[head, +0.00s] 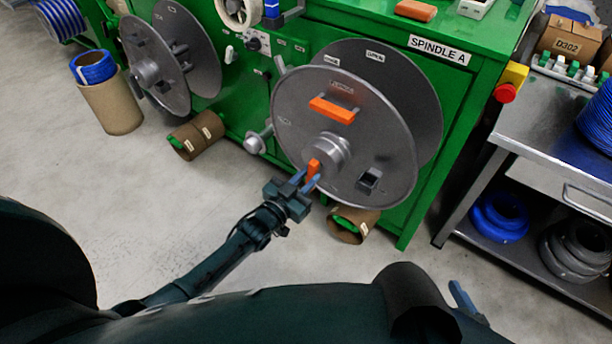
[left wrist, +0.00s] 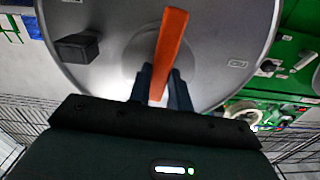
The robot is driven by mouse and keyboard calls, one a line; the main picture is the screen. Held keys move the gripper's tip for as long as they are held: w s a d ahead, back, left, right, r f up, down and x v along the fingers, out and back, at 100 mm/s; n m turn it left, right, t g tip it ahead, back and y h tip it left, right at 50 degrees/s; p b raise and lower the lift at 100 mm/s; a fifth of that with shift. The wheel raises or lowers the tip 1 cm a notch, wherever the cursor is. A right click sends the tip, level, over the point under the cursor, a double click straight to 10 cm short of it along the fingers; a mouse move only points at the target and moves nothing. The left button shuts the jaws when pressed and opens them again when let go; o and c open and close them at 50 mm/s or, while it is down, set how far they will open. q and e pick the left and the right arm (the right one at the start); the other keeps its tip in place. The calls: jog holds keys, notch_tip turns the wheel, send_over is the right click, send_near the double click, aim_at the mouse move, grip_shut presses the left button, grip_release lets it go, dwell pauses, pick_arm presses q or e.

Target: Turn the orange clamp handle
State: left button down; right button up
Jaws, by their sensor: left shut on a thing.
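The orange clamp handle (head: 313,168) sticks out from the hub (head: 328,150) at the centre of the large grey spool marked as spindle A. My left gripper (head: 308,181) is at the handle, with its blue fingers shut on it. In the left wrist view the orange handle (left wrist: 167,50) stands between the two dark fingers (left wrist: 162,88), slightly tilted, with the grey disc (left wrist: 105,20) behind it. Of my right gripper, only a blue fingertip (head: 463,297) shows at the lower right, away from the spool.
The disc also carries an orange grip (head: 332,110) and a dark block (head: 370,180). The green machine (head: 420,215) stands behind. A metal cart (head: 560,150) with cable coils is at the right. Cardboard spools (head: 355,222) lie below.

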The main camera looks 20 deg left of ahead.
pick_arm(q)
jog(key=shift+n, duration=0.6)
pick_arm(e)
jog(key=shift+f, duration=0.15)
pick_arm(q)
jog(key=c, duration=1.3)
grip_release()
jog(key=shift+s, duration=0.1)
jog(key=shift+s+a, duration=0.1)
jog(key=shift+s, duration=0.2)
jog(key=p+v, duration=0.1)
jog(key=v, duration=1.1)
jog(key=shift+s+p, duration=0.2)
jog(key=shift+p, duration=0.2)
pick_arm(e)
jog(key=shift+w+a+g, duration=0.15)
jog(key=shift+a+g, duration=0.15)
jog(key=shift+a, duration=0.1)
pick_arm(q)
jog(key=shift+r, duration=0.1)
